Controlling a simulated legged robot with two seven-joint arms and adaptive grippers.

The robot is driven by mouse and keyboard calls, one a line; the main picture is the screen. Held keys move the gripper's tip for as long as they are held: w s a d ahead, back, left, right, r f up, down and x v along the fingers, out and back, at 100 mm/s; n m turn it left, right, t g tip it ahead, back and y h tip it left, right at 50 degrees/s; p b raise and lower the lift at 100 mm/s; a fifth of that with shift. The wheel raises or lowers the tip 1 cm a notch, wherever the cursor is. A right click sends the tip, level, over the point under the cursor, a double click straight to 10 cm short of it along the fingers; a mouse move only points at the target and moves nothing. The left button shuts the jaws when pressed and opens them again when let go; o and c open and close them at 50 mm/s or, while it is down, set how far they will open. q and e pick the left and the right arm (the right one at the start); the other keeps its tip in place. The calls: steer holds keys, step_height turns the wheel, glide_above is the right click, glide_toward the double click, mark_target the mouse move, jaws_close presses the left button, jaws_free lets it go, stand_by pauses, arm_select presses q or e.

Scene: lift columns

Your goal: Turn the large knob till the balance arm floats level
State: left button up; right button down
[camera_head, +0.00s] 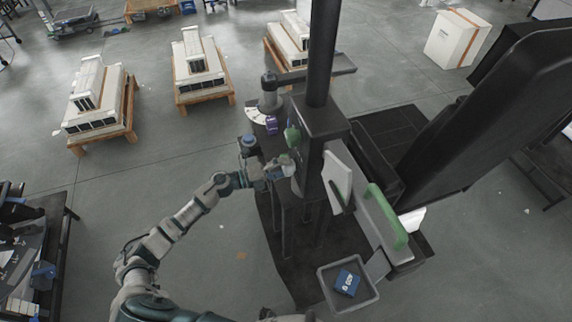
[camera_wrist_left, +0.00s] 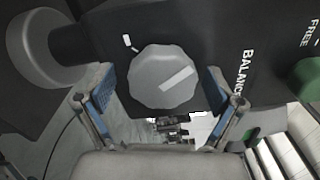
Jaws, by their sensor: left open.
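The large grey faceted knob (camera_wrist_left: 160,78), with a pale pointer bar, is on a black housing marked BALANCE in the left wrist view. A short white mark is at its upper left. My left gripper (camera_wrist_left: 163,90) is open, with one blue-padded finger on each side of the knob; I cannot tell whether either touches. In the head view my left gripper (camera_head: 284,167) is at the left side of the black column housing (camera_head: 320,118), and hides the knob. A dark arm (camera_head: 318,73), perhaps the balance arm, crosses near the column, tilted up to the right. My right gripper is out of view.
A green part (camera_wrist_left: 306,80) is near the word FREE; a green knob (camera_head: 292,136) shows on the housing. A grey bin (camera_head: 348,304) with a blue box (camera_head: 346,283) is at the front. A green handle (camera_head: 386,216) is to the right.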

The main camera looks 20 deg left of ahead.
arm_select(q)
steer(key=shift+w+d, duration=0.15)
steer(key=shift+d, duration=0.25)
steer(key=shift+a, duration=0.2)
steer(key=c, duration=1.2)
steer(key=shift+o, duration=0.2)
steer(key=shift+r+n+p, duration=0.15)
steer(key=shift+n+p, duration=0.75)
steer(key=shift+p, duration=0.3)
steer(key=shift+d+n, duration=0.1)
steer(key=shift+n, duration=0.2)
steer(key=shift+f, duration=0.25)
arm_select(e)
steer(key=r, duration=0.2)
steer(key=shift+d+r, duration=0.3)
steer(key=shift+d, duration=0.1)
arm_select(q)
steer(key=o, duration=1.2)
steer(key=shift+c, duration=0.2)
